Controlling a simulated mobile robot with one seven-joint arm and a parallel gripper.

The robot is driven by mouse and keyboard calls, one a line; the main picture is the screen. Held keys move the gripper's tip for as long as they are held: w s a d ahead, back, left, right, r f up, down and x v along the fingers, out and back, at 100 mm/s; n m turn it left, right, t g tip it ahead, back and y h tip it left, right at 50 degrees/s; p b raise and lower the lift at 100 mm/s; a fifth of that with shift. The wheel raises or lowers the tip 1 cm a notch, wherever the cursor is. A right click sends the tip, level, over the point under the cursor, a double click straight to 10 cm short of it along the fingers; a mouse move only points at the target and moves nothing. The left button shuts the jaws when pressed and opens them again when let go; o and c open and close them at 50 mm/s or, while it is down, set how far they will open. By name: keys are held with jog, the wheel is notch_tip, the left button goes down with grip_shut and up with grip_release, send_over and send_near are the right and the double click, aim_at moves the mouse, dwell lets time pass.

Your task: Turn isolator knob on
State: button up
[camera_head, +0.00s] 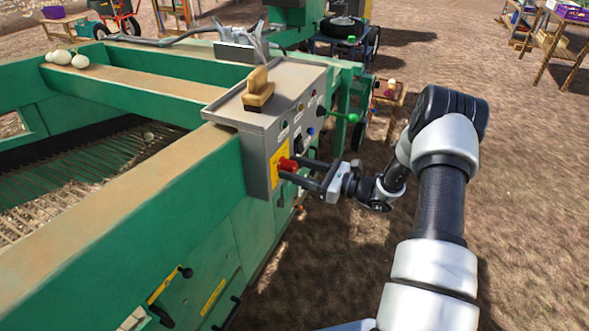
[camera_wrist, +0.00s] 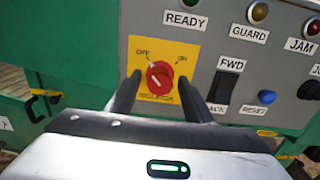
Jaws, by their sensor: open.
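The red isolator knob (camera_wrist: 160,74) sits on a yellow plate (camera_wrist: 183,52) marked OFF at upper left and ON at upper right. In the head view the knob (camera_head: 287,164) is on the near end of the grey control box (camera_head: 312,85). My gripper (camera_wrist: 160,80) is open, with one finger to the left and one to the right of the knob. A gap seems to show on each side. In the head view my gripper (camera_head: 286,169) reaches the panel from the right.
The FWD rocker switch (camera_wrist: 221,88), blue RESET button (camera_wrist: 267,97) and indicator lamps sit right of the knob. A green-balled lever (camera_head: 351,117) sticks out farther along the box. A wooden-handled brush (camera_head: 258,90) lies on top. Open ground lies to the right.

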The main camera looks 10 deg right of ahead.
jog(key=shift+a, duration=0.1)
jog(key=c, duration=1)
jog(key=shift+c, duration=0.2)
jog(key=shift+m, duration=0.4)
jog(key=m+p, duration=0.2)
jog(key=m, duration=0.1)
jog(key=shift+r+m, duration=0.1)
jog(key=shift+m, duration=0.3)
jog(key=m+p, duration=0.1)
jog(key=m, duration=0.3)
jog(key=shift+m+p, duration=0.3)
jog(key=m+p, duration=0.1)
jog(key=m, duration=0.3)
jog(key=m+p, duration=0.1)
jog(key=m, duration=0.3)
jog(key=shift+m, duration=0.3)
